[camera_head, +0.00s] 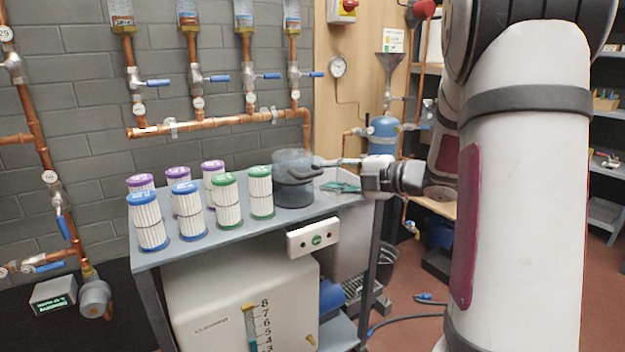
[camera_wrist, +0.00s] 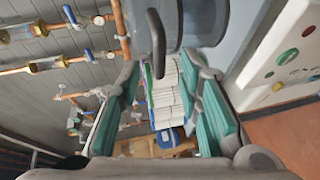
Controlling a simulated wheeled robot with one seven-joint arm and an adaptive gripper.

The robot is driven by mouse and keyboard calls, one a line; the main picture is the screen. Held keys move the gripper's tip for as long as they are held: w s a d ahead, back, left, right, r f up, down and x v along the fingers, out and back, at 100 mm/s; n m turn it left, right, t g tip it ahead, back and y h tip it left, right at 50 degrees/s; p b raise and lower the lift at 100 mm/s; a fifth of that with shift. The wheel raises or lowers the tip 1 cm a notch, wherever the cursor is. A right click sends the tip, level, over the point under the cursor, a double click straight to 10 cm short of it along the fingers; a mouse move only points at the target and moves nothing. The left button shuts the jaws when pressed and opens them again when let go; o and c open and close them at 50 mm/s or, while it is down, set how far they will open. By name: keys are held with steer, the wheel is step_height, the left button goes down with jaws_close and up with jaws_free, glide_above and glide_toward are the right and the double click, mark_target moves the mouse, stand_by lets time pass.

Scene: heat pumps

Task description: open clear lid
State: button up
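A dark grey, see-through round lid (camera_head: 293,162) sits on a dark grey round pot (camera_head: 294,192) at the back right of the cart top. A curved dark handle sticks out on its right side. My gripper (camera_head: 327,174) reaches in from the right, level with the handle. In the wrist view the dark handle (camera_wrist: 156,42) appears near the fingertips of my gripper (camera_wrist: 162,72). The teal-padded fingers stand well apart. I cannot tell whether the handle lies between the tips or just beyond them. Lid and pot appear closed together.
Several white pleated filters with green (camera_head: 227,203), blue (camera_head: 187,211) and purple (camera_head: 213,184) caps stand on the cart top (camera_head: 222,236), left of the pot. A button panel (camera_head: 314,238) is on the cart front. Copper pipes (camera_head: 215,122) run along the wall behind.

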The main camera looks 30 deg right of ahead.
mark_target(315, 174)
steer(key=b+x, duration=0.1)
steer(key=x, duration=0.5)
jaws_close()
